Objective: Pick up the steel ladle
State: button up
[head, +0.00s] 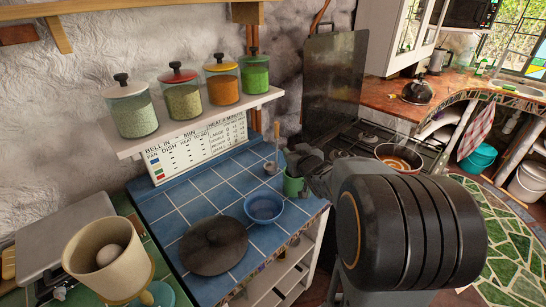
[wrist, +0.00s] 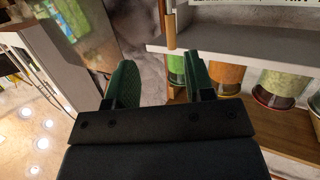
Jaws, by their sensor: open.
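The steel ladle (head: 272,168) is in the head view, on the blue tiled counter by the back wall, its bowl low and its brownish handle pointing up.
A blue bowl (head: 264,208) and a dark round lid (head: 213,245) are on the tiled counter (head: 180,205). A white shelf (head: 198,121) with several lidded jars overhangs the back. A pan (head: 398,158) is on the stove at right. Bare tiles lie left of the ladle.

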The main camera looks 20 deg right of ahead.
aim_at(278, 128)
jog(key=shift+w+a+r+n+t+y+p, duration=0.2)
jog(key=shift+w+t+y+p, duration=0.45)
jog(key=shift+w, duration=1.8)
jog(key=shift+w+d+r+n+t+y+p, duration=0.25)
jog(key=shift+w+p, duration=0.65)
jog(key=shift+w, duration=1.55)
jog(key=shift+w+a+r+n+t+y+p, duration=0.15)
jog(key=shift+w+r+n+t+y+p, duration=0.4)
jog(key=shift+w, duration=1.9)
jog(key=shift+f+m, duration=0.3)
jog(key=shift+f, duration=0.05)
grip_shut()
